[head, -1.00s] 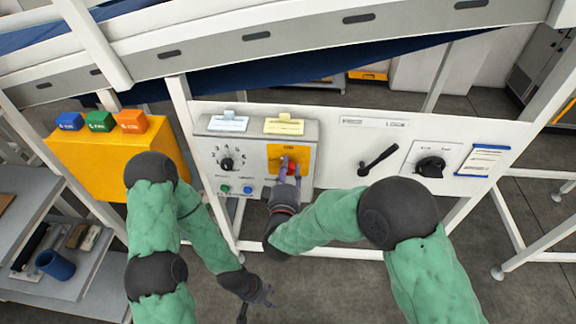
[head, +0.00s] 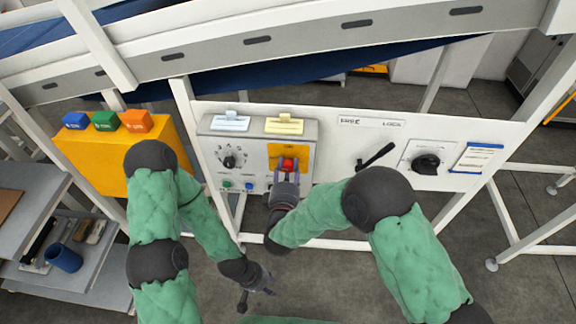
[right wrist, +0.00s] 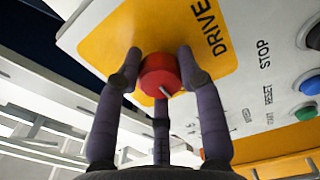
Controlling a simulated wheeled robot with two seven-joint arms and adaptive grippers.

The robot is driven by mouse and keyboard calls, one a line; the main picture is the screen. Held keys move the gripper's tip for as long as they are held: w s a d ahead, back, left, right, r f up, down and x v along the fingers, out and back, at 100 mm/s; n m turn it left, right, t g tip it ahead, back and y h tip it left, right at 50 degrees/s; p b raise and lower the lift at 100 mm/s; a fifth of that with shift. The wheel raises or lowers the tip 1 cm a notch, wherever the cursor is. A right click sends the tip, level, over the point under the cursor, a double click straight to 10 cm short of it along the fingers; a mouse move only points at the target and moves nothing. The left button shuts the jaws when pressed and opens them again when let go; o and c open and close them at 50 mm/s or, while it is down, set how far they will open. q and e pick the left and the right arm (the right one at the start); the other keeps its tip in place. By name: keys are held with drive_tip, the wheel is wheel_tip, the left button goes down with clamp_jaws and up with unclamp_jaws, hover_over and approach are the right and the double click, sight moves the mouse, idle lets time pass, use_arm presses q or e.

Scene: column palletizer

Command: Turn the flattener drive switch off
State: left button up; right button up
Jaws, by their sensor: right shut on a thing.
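The drive switch is a round red knob (head: 289,164) on a yellow plate (head: 275,152) at the right of the grey control box (head: 260,130). In the right wrist view the red knob (right wrist: 160,75) sits on the yellow plate marked DRIVE (right wrist: 105,45), with a short white line on its face. My right gripper (head: 287,172) has its fingers around the knob and is shut on it. Which setting the knob is at cannot be read. My left gripper (head: 258,290) hangs low over the floor, empty, with its fingers apart.
A black dial (head: 229,161) and small green and blue buttons (head: 237,186) share the box. A black lever (head: 376,156) and a rotary switch (head: 426,164) are to the right on the white panel. A yellow box (head: 95,160) with coloured blocks stands left.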

drive_tip(key=shift+n, duration=0.3)
drive_tip(key=o, duration=1.2)
drive_tip(key=shift+a, duration=0.1)
drive_tip(key=shift+c, duration=0.2)
drive_tip(key=s, duration=1.2)
drive_tip(key=shift+f, duration=0.15)
